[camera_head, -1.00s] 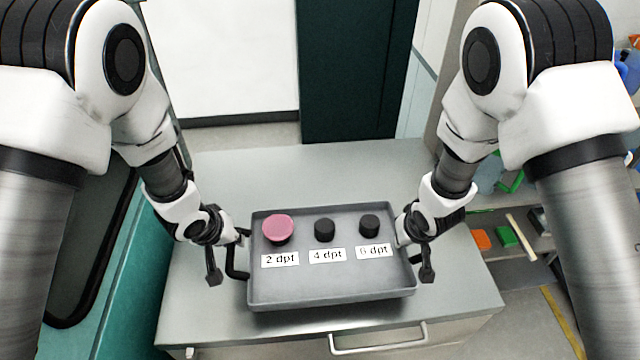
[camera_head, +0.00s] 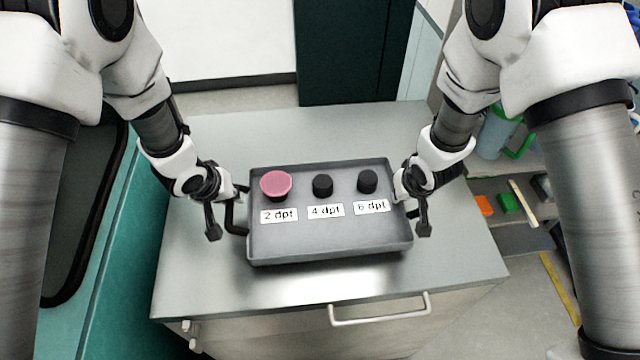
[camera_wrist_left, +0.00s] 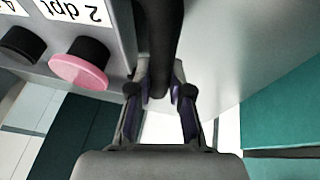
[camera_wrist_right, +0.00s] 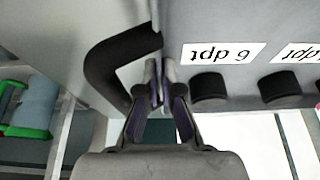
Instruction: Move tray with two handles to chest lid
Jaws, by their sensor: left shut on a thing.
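A grey tray (camera_head: 330,238) with two black handles is over the grey chest lid (camera_head: 230,290); I cannot tell whether it touches it. In the tray are a pink-topped knob (camera_head: 276,184) and two black knobs (camera_head: 322,185) (camera_head: 367,181), with labels 2 dpt, 4 dpt and 6 dpt. My left gripper (camera_wrist_left: 160,92) is shut on the left handle (camera_wrist_left: 165,45). My right gripper (camera_wrist_right: 158,85) is beside the tray's right wall, its fingers close together at the right handle (camera_wrist_right: 100,65); its grip on the bar is unclear.
The chest has a front pull handle (camera_head: 380,312). A teal cabinet (camera_head: 125,260) stands on the left. On the right are shelves with green and orange items (camera_head: 508,203). The chest top is bare in front of and behind the tray.

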